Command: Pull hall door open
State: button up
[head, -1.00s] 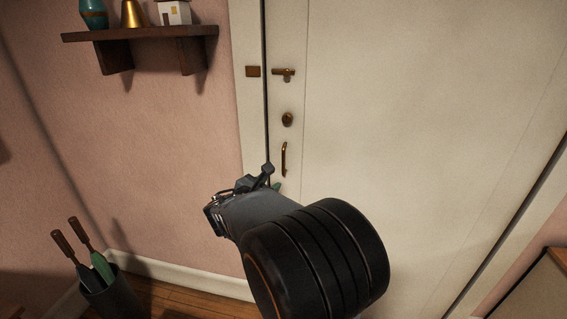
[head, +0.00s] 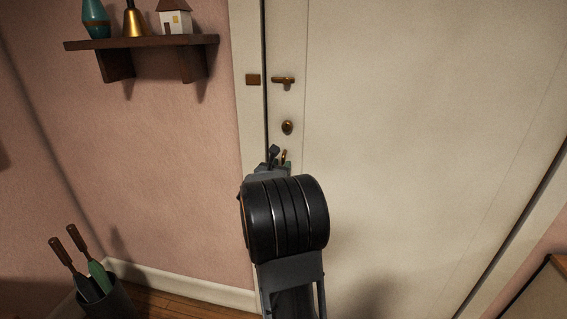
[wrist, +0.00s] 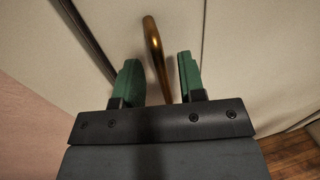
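The hall door (head: 410,130) is a cream panel and looks shut against its frame on the left. Its brass pull handle (head: 284,157) shows only at the top in the head view, as my arm covers the rest. In the wrist view the handle (wrist: 155,55) stands between the two green fingers of my gripper (wrist: 159,75), with a gap on each side. My gripper is open. The handle's lower end is hidden behind the gripper body. Above the handle are a round brass knob (head: 287,127) and a brass latch (head: 283,80), with a brass plate (head: 253,79) on the frame.
A dark wall shelf (head: 140,43) holds a teal vase (head: 96,18), a brass bell (head: 134,20) and a small house (head: 175,18). A dark bin (head: 108,300) with umbrellas stands on the floor at lower left. A cabinet edge (head: 545,290) shows at lower right.

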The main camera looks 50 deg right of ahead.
jog(key=shift+x, duration=1.2)
jog(key=shift+c, duration=0.5)
grip_shut()
